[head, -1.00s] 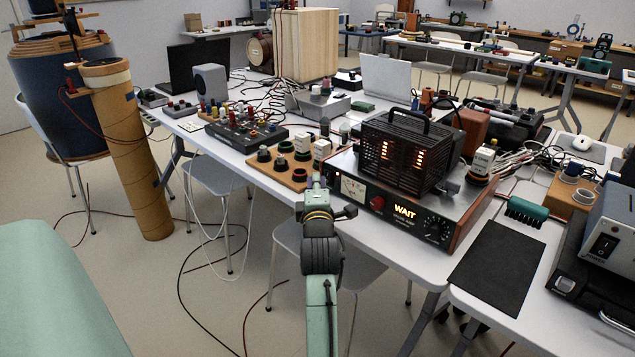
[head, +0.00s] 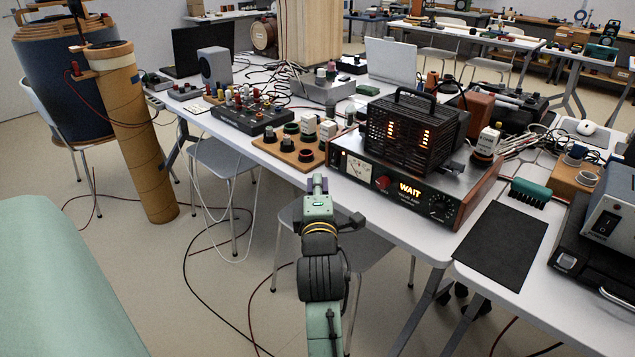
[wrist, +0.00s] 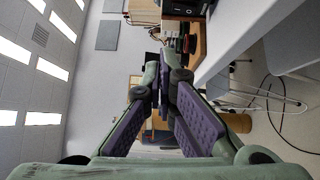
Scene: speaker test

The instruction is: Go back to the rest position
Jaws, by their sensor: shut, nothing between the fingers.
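My gripper (head: 318,184) is at the end of my green arm, low in the middle of the head view, in front of the table's near edge. In the wrist view its two purple-padded fingers (wrist: 160,95) come together at their tips, with nothing held between them. The wrist picture is turned on its side, with the ceiling lights at left and the table at right. The fingertips are small and partly hidden by my wrist in the head view.
The white table (head: 395,228) is close by, bearing an amplifier lit "WAIT" (head: 408,190), a wooden board with knobs (head: 290,152) and a black mat (head: 503,245). A grey chair (head: 215,160) stands under the table. A cardboard tube (head: 133,135) stands at left. Cables lie on the floor.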

